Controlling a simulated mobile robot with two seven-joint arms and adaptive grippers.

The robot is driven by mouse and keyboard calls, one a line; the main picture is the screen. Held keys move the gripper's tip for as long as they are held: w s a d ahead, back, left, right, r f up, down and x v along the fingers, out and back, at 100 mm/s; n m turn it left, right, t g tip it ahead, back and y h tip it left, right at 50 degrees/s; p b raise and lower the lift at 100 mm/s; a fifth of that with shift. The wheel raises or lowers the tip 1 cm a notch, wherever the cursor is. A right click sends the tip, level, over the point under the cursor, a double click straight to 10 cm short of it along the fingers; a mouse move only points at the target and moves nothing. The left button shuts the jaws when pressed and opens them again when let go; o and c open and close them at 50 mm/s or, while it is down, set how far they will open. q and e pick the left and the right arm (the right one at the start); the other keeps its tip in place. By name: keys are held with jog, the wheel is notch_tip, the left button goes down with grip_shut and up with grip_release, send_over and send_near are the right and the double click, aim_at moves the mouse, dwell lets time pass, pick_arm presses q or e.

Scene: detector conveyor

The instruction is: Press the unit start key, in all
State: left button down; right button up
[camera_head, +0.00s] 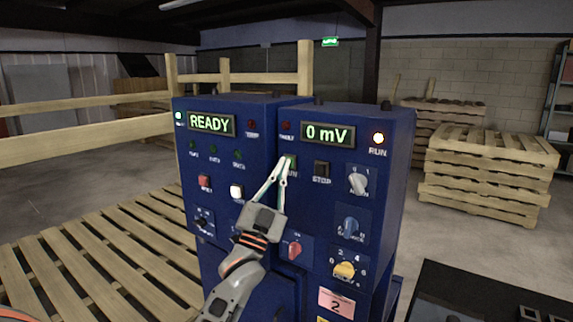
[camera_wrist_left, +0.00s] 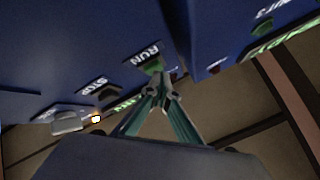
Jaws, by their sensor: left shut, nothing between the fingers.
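A blue control cabinet with two panels (camera_head: 263,125) stands in front of me. The green key (camera_head: 291,158) labelled RUN sits on the right panel, and it also shows in the wrist view (camera_wrist_left: 151,66). My left gripper (camera_head: 288,162) is shut and empty, its fingertips at the green key and partly covering it; in the wrist view the fingertips (camera_wrist_left: 160,90) lie close by it. I cannot tell whether they touch. The left display (camera_head: 211,124) reads READY and the right display (camera_head: 328,134) reads 0 mV. My right gripper is not in view.
A dark STOP key (camera_head: 321,169) is just right of the green key. A white key (camera_head: 237,191) and red key (camera_head: 204,181) are on the left panel. Wooden pallets (camera_head: 480,170) stand behind right.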

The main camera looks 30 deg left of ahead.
pick_arm(q)
jog(key=shift+s, duration=0.2)
jog(key=shift+s+a+p, duration=0.1)
jog(key=shift+s+p, duration=0.35)
jog(key=shift+s, duration=0.3)
jog(key=shift+s+a+p, duration=0.2)
jog(key=shift+s+p, duration=0.7)
jog(key=shift+s, duration=1.6)
